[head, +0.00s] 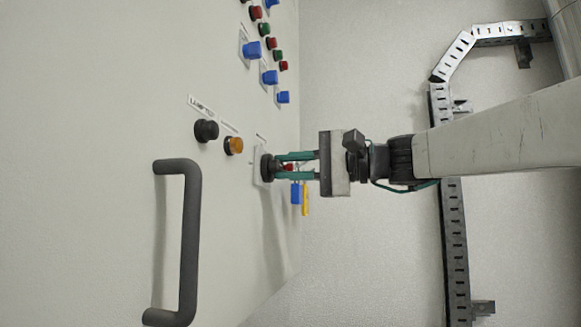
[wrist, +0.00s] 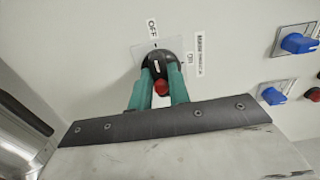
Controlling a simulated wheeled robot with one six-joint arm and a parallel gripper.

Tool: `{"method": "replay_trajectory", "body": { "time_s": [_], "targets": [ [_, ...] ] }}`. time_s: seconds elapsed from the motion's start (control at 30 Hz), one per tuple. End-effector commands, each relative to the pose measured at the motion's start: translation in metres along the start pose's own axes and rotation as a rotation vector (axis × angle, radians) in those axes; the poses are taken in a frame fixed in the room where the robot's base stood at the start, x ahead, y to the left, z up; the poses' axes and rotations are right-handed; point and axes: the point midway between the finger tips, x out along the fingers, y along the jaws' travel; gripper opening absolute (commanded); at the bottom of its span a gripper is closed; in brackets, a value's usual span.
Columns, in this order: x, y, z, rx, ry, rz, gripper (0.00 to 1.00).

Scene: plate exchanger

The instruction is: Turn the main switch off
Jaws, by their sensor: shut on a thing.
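The main switch is a round black rotary knob on a pale square plate, with a red part at its front. It shows in the wrist view (wrist: 158,62), below an OFF label (wrist: 152,26) and left of an ON label and a printed name label (wrist: 200,55). In the head view the switch (head: 267,167) stands out from the panel. My gripper (head: 285,166) has its green fingers shut on the knob, one on each side; it also shows in the wrist view (wrist: 161,82). The fingers hide part of the knob, and I cannot tell clearly which label it points to.
A black knob (head: 206,130) and an amber lamp (head: 233,146) sit beside the switch. A large grey handle (head: 189,240) stands out from the panel. Several blue switches (head: 252,50) and red and green buttons are farther along. A perforated metal rail (head: 455,250) runs behind my arm.

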Motion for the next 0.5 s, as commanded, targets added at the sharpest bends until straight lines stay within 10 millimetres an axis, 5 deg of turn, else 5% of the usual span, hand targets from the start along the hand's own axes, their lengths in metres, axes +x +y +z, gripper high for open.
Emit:
{"method": "replay_trajectory", "body": {
  "time_s": [0.33, 0.37, 0.4, 0.5],
  "targets": [
    [0.0, 0.0008, 0.0, -0.003, 0.0, 0.002, 0.0],
    [0.0, 0.0008, 0.0, -0.003, -0.001, 0.002, 0.24],
    [0.0001, 0.0008, 0.0, -0.002, -0.001, 0.002, 0.35],
    [0.0, 0.0006, 0.0, -0.002, 0.0, 0.001, 0.4]
  ]
}}
